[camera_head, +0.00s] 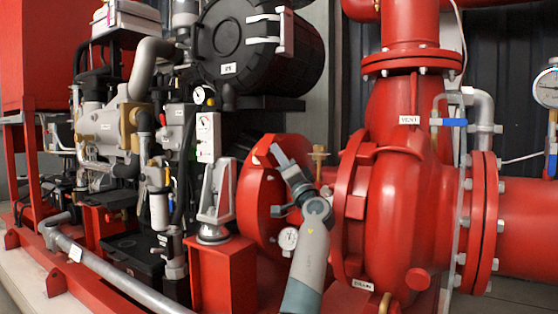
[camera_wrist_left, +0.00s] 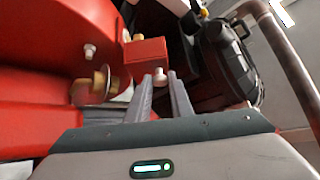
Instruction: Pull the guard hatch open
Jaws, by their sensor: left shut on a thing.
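The guard hatch seems to be part of the round red guard (camera_head: 256,190) beside the pump in the head view; its outline is hard to tell. My left gripper (camera_head: 278,150) reaches up in front of the guard, its grey fingers pointing up and left. In the left wrist view, the gripper (camera_wrist_left: 161,78) is closed around a small pale knob (camera_wrist_left: 160,73) at the lower edge of a red block (camera_wrist_left: 148,50). The fingers hide part of the knob. My right gripper is in neither view.
The red pump casing (camera_head: 393,200) stands close on the right, with a small gauge (camera_head: 288,238) near my wrist. A brass valve (camera_head: 319,158) is just right of the fingers. A grey bracket on a red pedestal (camera_head: 222,275) stands left. The engine fills the far left.

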